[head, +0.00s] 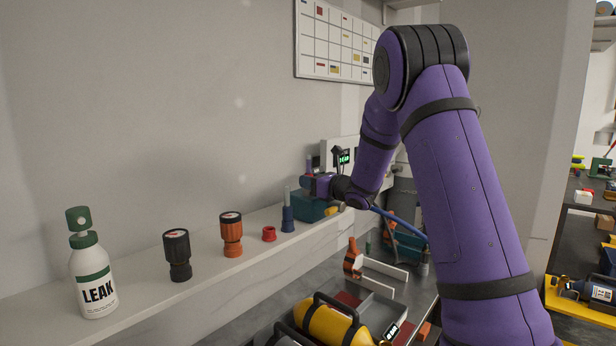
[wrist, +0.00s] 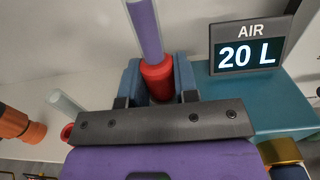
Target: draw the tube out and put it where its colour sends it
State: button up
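A purple tube (wrist: 145,30) rises from a red collar (wrist: 158,78) in the wrist view. My gripper (wrist: 160,82) has its two blue-grey fingers against both sides of the collar. It looks shut on the collar, below the tube. In the head view my gripper (head: 309,185) is at the far end of the shelf, by a teal unit (head: 311,207), and the purple tube (head: 309,165) shows small above it. The collar's lower end is hidden by my gripper.
On the shelf (head: 205,285) stand a LEAK bottle (head: 94,280), a black fitting (head: 178,257), an orange fitting (head: 231,235), a red socket (head: 269,234) and a blue socket (head: 288,220) with a pale tube. A display (wrist: 248,46) reads AIR 20 L. Below is a cluttered bench.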

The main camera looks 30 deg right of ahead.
aim_at(311, 158)
grip_shut()
jog(key=shift+r, duration=3.5)
